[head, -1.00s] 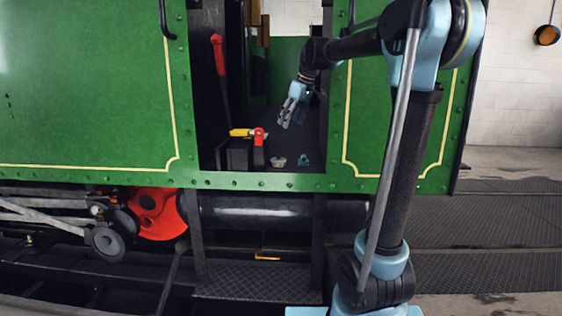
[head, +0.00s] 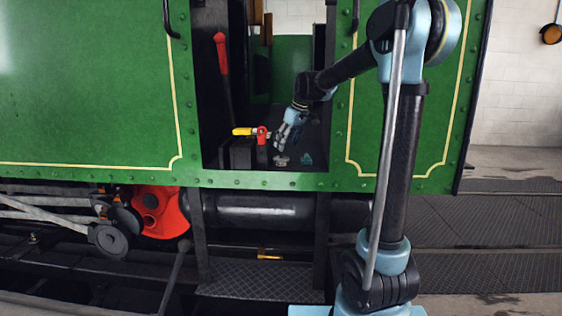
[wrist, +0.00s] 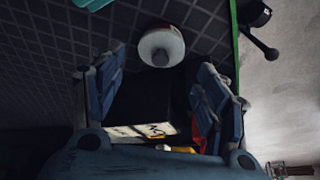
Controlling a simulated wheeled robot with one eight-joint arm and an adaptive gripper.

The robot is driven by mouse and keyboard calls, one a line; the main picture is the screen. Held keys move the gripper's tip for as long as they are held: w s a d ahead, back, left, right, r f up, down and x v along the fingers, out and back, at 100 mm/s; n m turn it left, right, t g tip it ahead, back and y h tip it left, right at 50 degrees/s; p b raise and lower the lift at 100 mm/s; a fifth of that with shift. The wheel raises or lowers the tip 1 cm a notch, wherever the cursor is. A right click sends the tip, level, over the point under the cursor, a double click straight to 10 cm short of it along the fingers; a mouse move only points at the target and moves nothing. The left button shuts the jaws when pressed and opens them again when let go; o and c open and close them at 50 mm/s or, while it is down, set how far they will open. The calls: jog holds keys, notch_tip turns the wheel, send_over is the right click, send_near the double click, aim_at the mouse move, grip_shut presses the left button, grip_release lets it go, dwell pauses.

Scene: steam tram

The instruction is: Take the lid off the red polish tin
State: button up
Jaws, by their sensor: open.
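The polish tin (wrist: 161,46) shows in the wrist view as a round tin with a pale top and a trace of red at its edge. It stands on the dark cab floor, and in the head view it is a small pale shape (head: 281,161). I cannot make out where lid and body meet. My gripper (head: 281,146) is open and empty just above the tin in the head view. In the wrist view the two fingers of my gripper (wrist: 162,78) are spread wide, with the tin just beyond their tips, roughly centred.
A red fitting with a yellow handle (head: 243,131) stands close left of my gripper. A teal object (head: 306,159) lies right of the tin. A tall red-handled lever (head: 221,55) stands at the left of the doorway. Green cab panels flank the opening.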

aim_at(281, 157)
jog(key=shift+x, duration=3.05)
jog(key=c, duration=0.4)
